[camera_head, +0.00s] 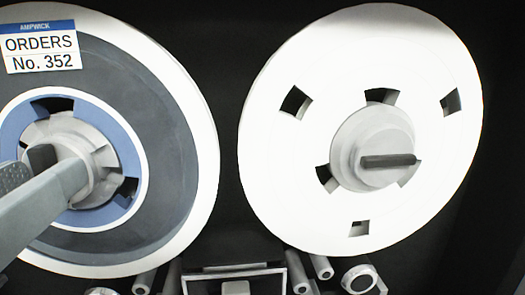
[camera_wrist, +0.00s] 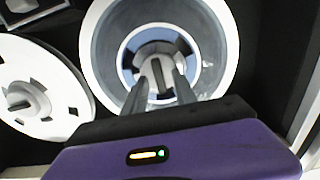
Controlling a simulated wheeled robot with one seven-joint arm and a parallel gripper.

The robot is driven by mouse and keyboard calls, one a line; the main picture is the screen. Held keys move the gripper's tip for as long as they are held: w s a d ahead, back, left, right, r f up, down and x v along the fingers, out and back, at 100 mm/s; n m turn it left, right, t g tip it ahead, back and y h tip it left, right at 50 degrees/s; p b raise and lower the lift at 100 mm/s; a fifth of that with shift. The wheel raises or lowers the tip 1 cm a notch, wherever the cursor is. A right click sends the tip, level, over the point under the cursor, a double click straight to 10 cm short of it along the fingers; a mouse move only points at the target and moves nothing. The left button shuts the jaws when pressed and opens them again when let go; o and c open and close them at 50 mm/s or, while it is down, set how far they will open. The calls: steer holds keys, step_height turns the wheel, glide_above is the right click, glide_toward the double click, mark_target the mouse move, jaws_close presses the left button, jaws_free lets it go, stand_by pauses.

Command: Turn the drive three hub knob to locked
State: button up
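The left reel in the head view has a blue ring, a grey band and a label reading "ORDERS No. 352". Its pale hub knob (camera_head: 98,165) is partly hidden behind my gripper (camera_head: 60,165). In the wrist view, the hub knob (camera_wrist: 158,75) has a dark bar standing roughly upright in the picture. My gripper (camera_wrist: 159,80) has its two fingers apart, one on each side of the bar, with a gap showing. I cannot tell whether either finger touches the hub. No drive number or locked mark is readable.
A plain white reel (camera_head: 290,140) stands to the right in the head view, its hub knob (camera_head: 385,160) with a dark bar lying nearly level. Small rollers (camera_head: 360,279) and a framed part (camera_head: 235,280) sit below the reels. The dark cabinet surrounds them.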

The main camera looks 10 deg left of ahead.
jaws_close()
steer(key=shift+m+b, duration=0.3)
steer(key=shift+b, duration=0.05)
steer(key=m+b, duration=0.4)
steer(key=m, duration=0.1)
steer(key=m+b, duration=0.5)
steer(key=m, duration=0.1)
steer(key=m+b, duration=0.4)
steer(key=m, duration=0.2)
steer(key=shift+d+f+b, duration=0.3)
steer(key=shift+b, duration=0.05)
steer(key=shift+m, duration=0.4)
